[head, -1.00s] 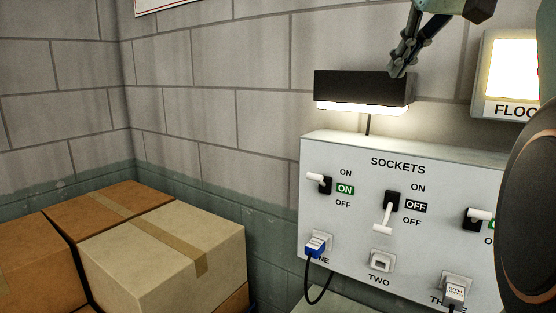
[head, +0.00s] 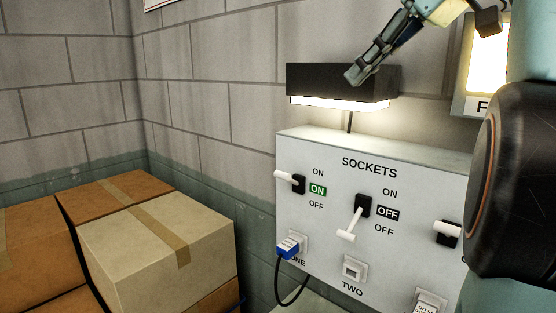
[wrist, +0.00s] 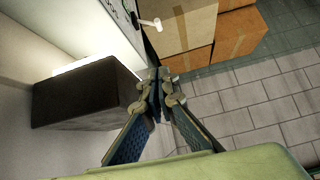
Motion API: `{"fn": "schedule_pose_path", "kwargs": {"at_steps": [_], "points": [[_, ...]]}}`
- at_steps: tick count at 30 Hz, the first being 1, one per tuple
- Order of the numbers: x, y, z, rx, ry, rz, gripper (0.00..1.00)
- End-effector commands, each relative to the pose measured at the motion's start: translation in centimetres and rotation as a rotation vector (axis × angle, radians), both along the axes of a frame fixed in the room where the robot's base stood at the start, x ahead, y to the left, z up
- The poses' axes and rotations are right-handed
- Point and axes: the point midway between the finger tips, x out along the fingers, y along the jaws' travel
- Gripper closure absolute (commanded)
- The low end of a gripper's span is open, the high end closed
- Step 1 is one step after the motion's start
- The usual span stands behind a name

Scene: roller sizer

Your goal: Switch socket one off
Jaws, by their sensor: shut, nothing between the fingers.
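The sockets panel (head: 330,225) is on the wall at the right in the head view. Socket one's white lever (head: 288,178) points left from its black base, beside a lit green ON label (head: 318,190). A blue plug (head: 289,245) sits in socket one. Socket two's lever (head: 352,222) points down beside a black OFF label. My gripper (head: 355,76) is shut and empty, in front of the lamp above the panel. In the wrist view, its fingertips (wrist: 160,82) meet, and a white lever (wrist: 150,22) shows beyond them at the panel's edge.
A black lamp (head: 330,80) juts out above the panel and also shows beside my gripper in the wrist view (wrist: 85,92). Cardboard boxes (head: 160,250) are stacked at left. My arm covers the panel's right end.

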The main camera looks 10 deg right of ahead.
Motion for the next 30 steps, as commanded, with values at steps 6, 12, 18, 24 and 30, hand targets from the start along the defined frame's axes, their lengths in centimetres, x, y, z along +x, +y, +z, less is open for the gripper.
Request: {"fn": "schedule_pose_path", "kwargs": {"at_steps": [6,12,18,24,30], "points": [[-0.3,0.2,0.0,0.006,-0.006,0.032,1.00],[-0.3,0.2,0.0,0.006,-0.007,0.033,1.00],[0.0,0.4,-0.3,0.007,-0.006,0.033,1.00],[1.4,1.7,-2.6,0.006,-0.005,0.036,1.00],[4.0,3.6,-5.6,0.008,-0.004,0.036,1.00]]}}
